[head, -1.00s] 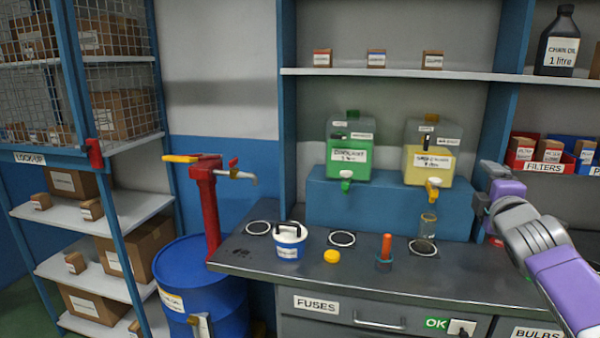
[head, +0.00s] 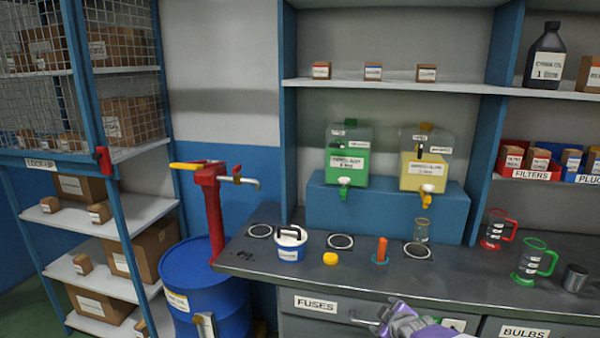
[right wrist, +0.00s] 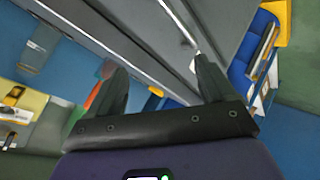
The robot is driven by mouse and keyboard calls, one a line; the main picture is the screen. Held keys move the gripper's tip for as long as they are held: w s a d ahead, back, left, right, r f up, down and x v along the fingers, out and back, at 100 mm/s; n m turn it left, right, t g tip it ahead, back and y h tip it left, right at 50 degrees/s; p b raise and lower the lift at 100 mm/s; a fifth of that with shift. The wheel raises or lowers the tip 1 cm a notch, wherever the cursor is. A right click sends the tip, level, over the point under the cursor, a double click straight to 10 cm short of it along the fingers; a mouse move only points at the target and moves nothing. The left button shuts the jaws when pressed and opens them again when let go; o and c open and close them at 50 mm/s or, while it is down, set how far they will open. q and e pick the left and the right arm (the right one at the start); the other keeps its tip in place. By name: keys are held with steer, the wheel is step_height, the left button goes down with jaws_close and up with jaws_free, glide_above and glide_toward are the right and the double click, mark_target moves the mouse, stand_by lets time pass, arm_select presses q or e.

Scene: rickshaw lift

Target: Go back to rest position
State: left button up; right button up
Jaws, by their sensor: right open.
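My right gripper (head: 378,318) is low in front of the bench drawers in the head view, with its purple and grey arm coming in from the bottom edge. In the right wrist view its two dark fingers (right wrist: 160,85) are spread apart with nothing between them. It is apart from the bench top (head: 290,272). My left gripper does not show in either view.
The bench holds a blue-and-white tub (head: 289,246), a yellow cap (head: 330,259), an orange-handled tool (head: 381,252), a glass jar (head: 421,231) and red and green jugs (head: 533,262). A blue drum (head: 203,285) with a red pump (head: 213,210) stands left. Green and yellow dispensers (head: 425,165) sit behind.

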steer(key=s+a+f+m+g+y+p, duration=0.1)
steer(key=s+a+f+m+g, duration=0.2)
steer(key=s+f, duration=0.65)
steer(key=s+a+f+m+g+y+p, duration=0.15)
steer(key=s+a+f+m+g, duration=0.35)
steer(key=f, duration=0.7)
steer(key=s+a+f+m+g+p, duration=0.1)
steer(key=s+a+f+m, duration=0.1)
steer(key=s, duration=0.8)
steer(key=s+a+f+m+g+y+p, duration=0.1)
steer(key=s+a+f+m, duration=0.2)
steer(key=s, duration=0.7)
steer(key=shift+s+f, duration=0.25)
steer(key=shift+s, duration=0.05)
